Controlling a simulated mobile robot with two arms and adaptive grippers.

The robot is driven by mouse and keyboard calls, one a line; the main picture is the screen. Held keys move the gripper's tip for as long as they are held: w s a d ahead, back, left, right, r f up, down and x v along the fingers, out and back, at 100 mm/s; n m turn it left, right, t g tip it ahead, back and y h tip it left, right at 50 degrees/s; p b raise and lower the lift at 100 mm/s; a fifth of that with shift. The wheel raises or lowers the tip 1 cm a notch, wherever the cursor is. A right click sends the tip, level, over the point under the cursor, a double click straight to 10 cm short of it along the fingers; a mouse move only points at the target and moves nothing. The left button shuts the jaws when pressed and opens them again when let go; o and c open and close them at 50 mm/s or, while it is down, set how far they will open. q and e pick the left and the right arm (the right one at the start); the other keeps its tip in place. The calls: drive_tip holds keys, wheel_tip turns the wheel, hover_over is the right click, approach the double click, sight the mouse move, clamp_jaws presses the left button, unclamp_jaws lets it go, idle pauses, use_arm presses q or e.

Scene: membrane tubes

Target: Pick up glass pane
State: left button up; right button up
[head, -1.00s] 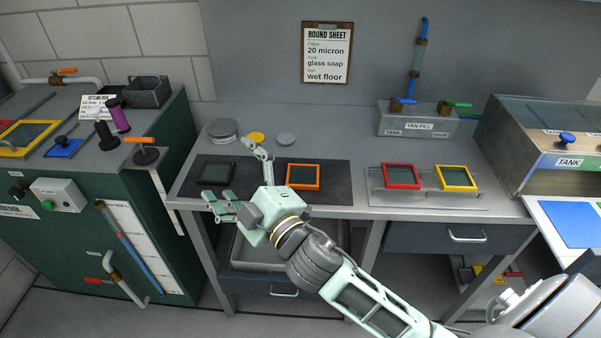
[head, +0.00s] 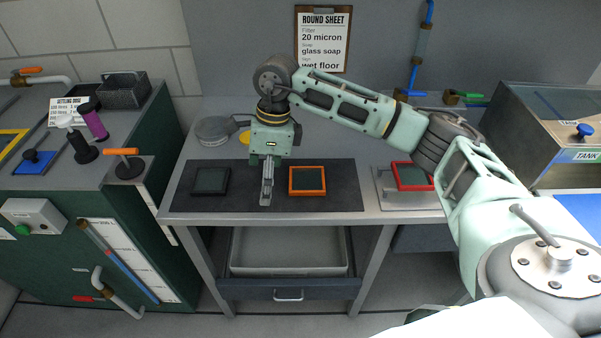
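Framed dark panes lie on the bench; I cannot tell which one the task means by glass pane. A black-framed pane (head: 210,181) and an orange-framed pane (head: 307,180) lie flat on the dark mat (head: 340,199). A red-framed pane (head: 411,176) sits on a rack to the right, partly behind my arm. My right gripper (head: 266,197) points down between the black and orange frames, apart from both in the picture. Its fingers overlap edge-on, so their opening is unclear, as is their height above the mat. No pane shows in it. My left gripper is out of view.
A grey round lidded dish (head: 213,130) and a yellow disc (head: 245,137) stand behind the mat. A grey tray (head: 288,268) is below the bench. A metal tank (head: 535,125) stands at right, and a green cabinet (head: 60,255) at left.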

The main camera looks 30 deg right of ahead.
sight(307, 178)
drive_tip(key=d+r+h, duration=0.1)
drive_tip(key=d, duration=0.2)
drive_tip(key=d+h, duration=0.1)
drive_tip(key=d, duration=0.2)
drive_tip(key=w+d+r+h, duration=0.1)
drive_tip(key=d, duration=0.2)
drive_tip(key=shift+d+r+m, duration=0.25)
drive_tip(key=shift+r+m, duration=0.1)
drive_tip(key=shift+m, duration=0.05)
drive_tip(key=shift+s+d+f+g, duration=0.1)
drive_tip(key=shift+d+f+g, duration=0.15)
drive_tip(key=shift+g, duration=0.05)
drive_tip(key=f, duration=0.2)
drive_tip(key=f+p, duration=0.1)
drive_tip(key=f, duration=0.1)
drive_tip(key=d+f+p, duration=0.1)
drive_tip(key=f, duration=0.1)
drive_tip(key=shift+s+f, duration=0.1)
drive_tip(key=shift+s, duration=0.3)
drive_tip(key=shift+f, duration=0.35)
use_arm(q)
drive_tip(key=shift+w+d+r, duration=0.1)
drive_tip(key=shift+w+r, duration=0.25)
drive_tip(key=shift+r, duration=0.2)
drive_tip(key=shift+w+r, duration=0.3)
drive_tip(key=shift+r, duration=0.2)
use_arm(e)
drive_tip(key=shift+c, duration=0.3)
drive_tip(key=c, duration=1.3)
